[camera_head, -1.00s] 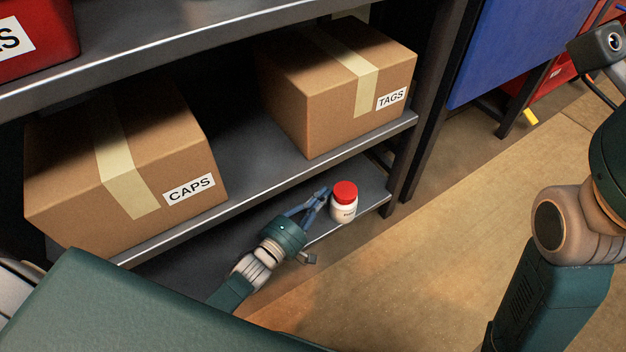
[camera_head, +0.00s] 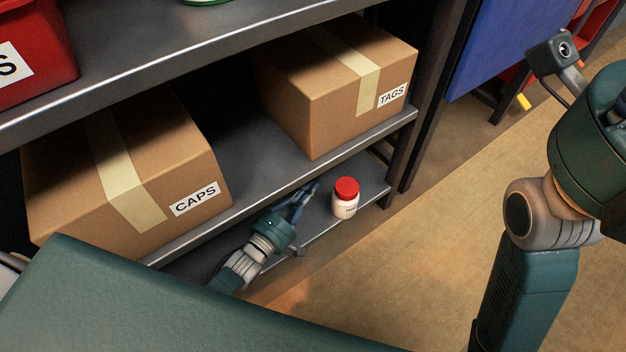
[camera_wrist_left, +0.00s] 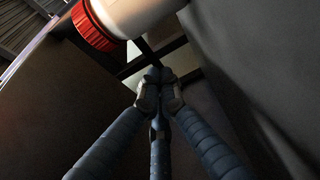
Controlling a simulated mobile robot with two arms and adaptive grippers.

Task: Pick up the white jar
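The white jar (camera_head: 345,208) with a red lid stands upright on the lowest shelf (camera_head: 318,232), near its right end. My left gripper (camera_head: 312,187) is low over that shelf, to the left of the jar and apart from it. In the left wrist view, the blue fingers of the left gripper (camera_wrist_left: 159,82) come together at their tips with nothing between them. The jar (camera_wrist_left: 137,14) shows at the top of that view, outside the fingers, partly cut off by the frame edge. My right gripper is not visible.
A box marked CAPS (camera_head: 165,185) and a box marked TAGS (camera_head: 340,85) sit on the shelf above. A red bin (camera_head: 35,85) stands on the upper shelf. A dark shelf post (camera_head: 415,120) rises right of the jar. The floor (camera_head: 430,250) at right is open.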

